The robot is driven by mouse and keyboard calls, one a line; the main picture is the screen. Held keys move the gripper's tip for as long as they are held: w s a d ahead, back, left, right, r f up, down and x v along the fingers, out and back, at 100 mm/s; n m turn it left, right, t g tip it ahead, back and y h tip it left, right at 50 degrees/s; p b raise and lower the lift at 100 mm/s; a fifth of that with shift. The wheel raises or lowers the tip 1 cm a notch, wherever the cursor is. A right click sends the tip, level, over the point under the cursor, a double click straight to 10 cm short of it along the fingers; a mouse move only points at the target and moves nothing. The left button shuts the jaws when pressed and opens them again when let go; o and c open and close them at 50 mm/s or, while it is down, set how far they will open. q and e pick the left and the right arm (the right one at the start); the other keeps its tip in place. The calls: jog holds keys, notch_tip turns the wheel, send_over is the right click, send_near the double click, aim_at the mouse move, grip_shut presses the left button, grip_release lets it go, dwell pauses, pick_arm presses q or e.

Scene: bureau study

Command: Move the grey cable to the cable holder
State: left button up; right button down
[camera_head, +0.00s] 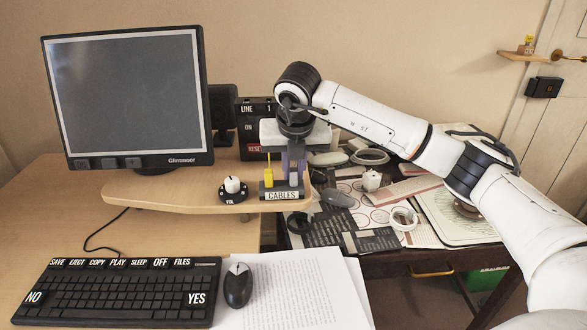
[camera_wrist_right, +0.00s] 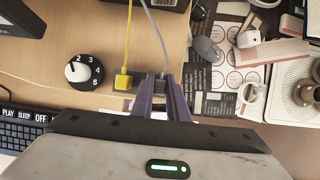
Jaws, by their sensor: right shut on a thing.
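The cable holder (camera_head: 282,195) is a dark block labelled CABLES at the front right edge of the raised desk shelf. A yellow cable plug (camera_head: 267,180) stands upright in its left part; the yellow plug also shows in the wrist view (camera_wrist_right: 123,80). My right gripper (camera_head: 293,170) points down over the holder's right part, its purple fingers shut on the grey cable (camera_head: 294,179). In the wrist view the grey cable (camera_wrist_right: 157,38) runs up to between the fingertips (camera_wrist_right: 164,80). The fingers partly hide its plug; I cannot tell whether it is fully seated. My left gripper is not in view.
A volume knob (camera_head: 232,187) sits just left of the holder. The monitor (camera_head: 130,95) and a LINE box (camera_head: 250,125) stand behind. A dark side table (camera_head: 370,262) with papers and several small items is at right. Keyboard (camera_head: 125,290) and mouse (camera_head: 238,285) lie in front.

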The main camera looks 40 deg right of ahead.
dwell(0.3)
jog(key=c, duration=1.6)
grip_release()
jog(key=shift+c, duration=0.2)
jog(key=shift+r, duration=0.2)
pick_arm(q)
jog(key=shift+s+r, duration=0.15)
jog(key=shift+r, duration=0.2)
pick_arm(e)
jog(key=v, duration=1)
